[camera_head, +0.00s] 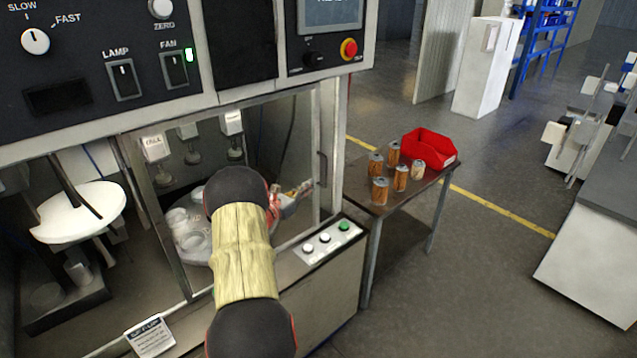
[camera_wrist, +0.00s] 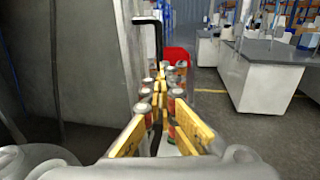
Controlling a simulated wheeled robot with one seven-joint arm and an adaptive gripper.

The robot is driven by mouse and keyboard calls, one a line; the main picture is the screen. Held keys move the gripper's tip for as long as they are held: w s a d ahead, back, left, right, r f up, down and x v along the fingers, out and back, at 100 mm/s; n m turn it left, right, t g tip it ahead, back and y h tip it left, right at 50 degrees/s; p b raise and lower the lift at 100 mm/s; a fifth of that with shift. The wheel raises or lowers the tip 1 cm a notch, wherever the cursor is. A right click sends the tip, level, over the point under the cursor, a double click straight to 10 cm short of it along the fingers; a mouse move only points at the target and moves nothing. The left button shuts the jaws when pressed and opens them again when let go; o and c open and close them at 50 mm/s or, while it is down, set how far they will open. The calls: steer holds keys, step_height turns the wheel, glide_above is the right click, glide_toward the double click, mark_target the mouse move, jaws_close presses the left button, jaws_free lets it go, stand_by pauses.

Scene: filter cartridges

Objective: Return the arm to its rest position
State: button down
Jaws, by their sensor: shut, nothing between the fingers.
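The black handle also shows in the wrist view (camera_wrist: 147,22), just beyond the fingers. My forearm hides part of the machine's inside and lower front.
The machine holds a round plate with white cups (camera_head: 192,243). A button panel (camera_head: 325,243) lies below the window. Right of it, a table (camera_head: 358,190) bears several orange-brown cartridges (camera_head: 380,191) and a red bin (camera_head: 430,148). Open floor lies farther right.

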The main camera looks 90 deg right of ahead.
steer(key=v, duration=0.6)
steer(key=shift+a, duration=0.15)
